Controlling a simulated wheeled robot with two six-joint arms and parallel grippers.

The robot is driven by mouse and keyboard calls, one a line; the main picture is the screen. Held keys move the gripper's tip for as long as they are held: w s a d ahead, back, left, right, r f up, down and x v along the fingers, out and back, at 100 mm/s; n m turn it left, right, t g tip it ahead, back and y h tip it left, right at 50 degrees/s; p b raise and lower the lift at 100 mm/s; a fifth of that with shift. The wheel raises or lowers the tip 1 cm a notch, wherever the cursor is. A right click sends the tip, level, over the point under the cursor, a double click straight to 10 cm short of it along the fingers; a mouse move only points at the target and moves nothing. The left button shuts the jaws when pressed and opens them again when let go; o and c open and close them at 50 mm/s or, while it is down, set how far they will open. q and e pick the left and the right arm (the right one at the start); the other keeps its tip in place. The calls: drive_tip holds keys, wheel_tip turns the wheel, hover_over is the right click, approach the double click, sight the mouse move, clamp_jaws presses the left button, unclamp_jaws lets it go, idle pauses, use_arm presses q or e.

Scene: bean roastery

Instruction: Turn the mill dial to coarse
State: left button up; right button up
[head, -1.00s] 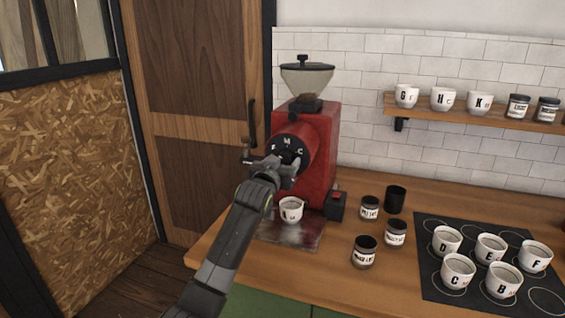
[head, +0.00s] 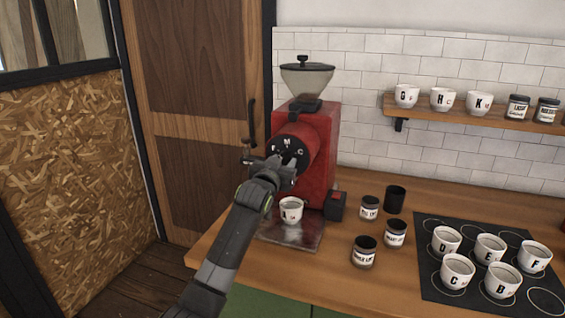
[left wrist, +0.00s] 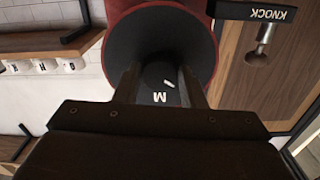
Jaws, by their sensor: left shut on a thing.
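The red mill (head: 318,165) stands at the counter's left end under a grey hopper (head: 306,82). Its dark round dial face (head: 288,144) points toward me and bears the letters F, M and C. My left gripper (head: 289,162) is at the dial, shut on its knob, which the fingers mostly hide in the head view. In the left wrist view the fingers (left wrist: 160,88) straddle the middle of the dial face (left wrist: 150,52). A short slanted white mark shows between them, close beside the M, on the side of the KNOCK sign. My right gripper is out of view.
A white cup (head: 291,210) stands under the mill on a metal plate (head: 300,238). A bar marked KNOCK (left wrist: 252,12) is beside the dial.

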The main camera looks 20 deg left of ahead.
use_arm(q)
drive_tip(key=m+p, duration=0.3)
drive_tip(key=m, duration=0.2)
drive_tip(key=shift+r+m, duration=0.1)
drive_tip(key=shift+m, duration=0.3)
drive_tip(key=m+p, duration=0.3)
drive_tip(key=m, duration=0.3)
drive_tip(key=shift+a, duration=0.1)
drive_tip(key=m+p, duration=0.3)
drive_tip(key=m, duration=0.2)
drive_tip(key=shift+r+m, duration=0.1)
drive_tip(key=shift+m, duration=0.3)
drive_tip(key=m+p, duration=0.2)
drive_tip(key=m, duration=0.1)
drive_tip(key=shift+m+p, duration=0.95)
drive_tip(key=shift+m, duration=0.25)
drive_tip(key=o, duration=1)
